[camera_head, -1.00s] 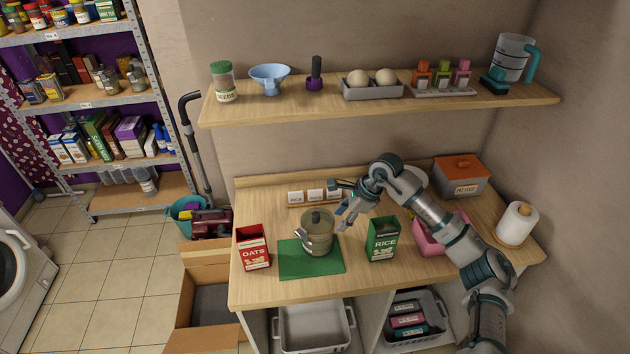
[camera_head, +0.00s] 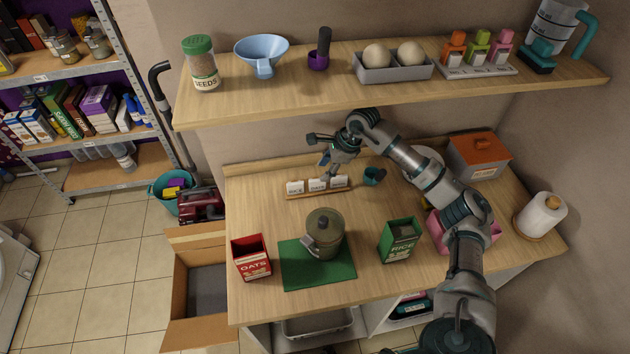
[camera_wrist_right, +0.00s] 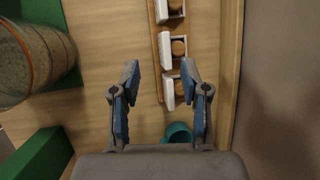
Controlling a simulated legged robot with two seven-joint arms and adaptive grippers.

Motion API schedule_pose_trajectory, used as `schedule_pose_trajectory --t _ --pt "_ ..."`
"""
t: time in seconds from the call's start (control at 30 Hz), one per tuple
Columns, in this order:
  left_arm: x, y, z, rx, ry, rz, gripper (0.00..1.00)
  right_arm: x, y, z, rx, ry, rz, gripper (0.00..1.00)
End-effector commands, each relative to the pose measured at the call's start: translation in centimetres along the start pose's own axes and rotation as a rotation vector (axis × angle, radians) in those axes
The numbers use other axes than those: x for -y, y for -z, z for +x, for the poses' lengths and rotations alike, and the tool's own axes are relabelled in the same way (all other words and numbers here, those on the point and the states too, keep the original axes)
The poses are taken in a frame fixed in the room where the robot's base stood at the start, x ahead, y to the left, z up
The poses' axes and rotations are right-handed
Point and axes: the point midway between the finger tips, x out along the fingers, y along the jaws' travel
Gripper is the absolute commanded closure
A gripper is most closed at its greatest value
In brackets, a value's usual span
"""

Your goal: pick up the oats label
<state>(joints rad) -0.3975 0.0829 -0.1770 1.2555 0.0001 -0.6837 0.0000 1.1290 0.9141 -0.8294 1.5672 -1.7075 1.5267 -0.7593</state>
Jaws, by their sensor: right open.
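The oats label (camera_head: 317,184) is the middle one of three small white labels standing on a wooden strip (camera_head: 320,194) at the back of the counter. It also shows in the wrist view as the middle label (camera_wrist_right: 166,52), ahead of my fingertips. My right gripper (camera_head: 318,156) is above and just behind the label strip, empty. In the wrist view its two fingers (camera_wrist_right: 160,78) are spread apart, with the nearest label partly between them. My left gripper is not in view.
A teal cup (camera_head: 374,176) is right of the strip. A loaded shelf (camera_head: 290,100) overhangs the counter.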

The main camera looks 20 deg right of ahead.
Motion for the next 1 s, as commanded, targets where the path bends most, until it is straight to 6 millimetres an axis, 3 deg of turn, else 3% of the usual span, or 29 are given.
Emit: schedule_pose_trajectory --t 0.1,0.23,0.37,0.6,0.83,0.87,1.0 --pt "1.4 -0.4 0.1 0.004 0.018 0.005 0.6 0.2 0.7 1.7 0.004 -0.004 0.005 0.55" --pt "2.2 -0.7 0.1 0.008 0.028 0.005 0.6 0.4 1.1 2.5 0.007 -0.004 0.005 0.55" --pt "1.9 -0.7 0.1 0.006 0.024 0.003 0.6 0.6 1.3 3.6 0.009 -0.006 0.008 0.55" --pt "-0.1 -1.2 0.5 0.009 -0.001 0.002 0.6 0.9 0.7 7.2 0.006 -0.004 0.005 0.55" --pt "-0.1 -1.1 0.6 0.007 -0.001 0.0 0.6 0.8 0.3 7.5 0.001 -0.001 0.003 0.55" --pt "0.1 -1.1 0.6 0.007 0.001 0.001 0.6 0.8 0.4 7.5 0.001 -0.001 0.003 0.6" --pt "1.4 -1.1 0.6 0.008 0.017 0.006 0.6 0.9 0.8 7.5 0.005 -0.002 0.004 0.95"
